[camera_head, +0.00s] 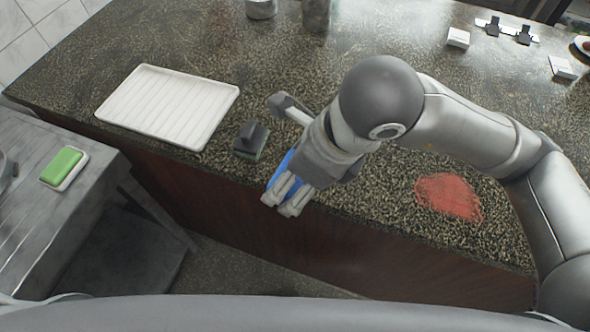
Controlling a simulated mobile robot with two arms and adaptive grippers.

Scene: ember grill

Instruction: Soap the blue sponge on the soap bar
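The blue sponge (283,168) shows at the front edge of the dark speckled counter, partly hidden by my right gripper. My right gripper (285,197) reaches in from the right, and its fingers are closed around the sponge. The green soap bar (62,164) lies in a small white dish (77,176) on the grey side table at the far left, well apart from the sponge. My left gripper is out of view.
A white ribbed tray (215,112) lies on the counter at left. A dark block with a handle (250,141) stands just left of my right gripper. A red stain (449,197) marks the counter at right.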

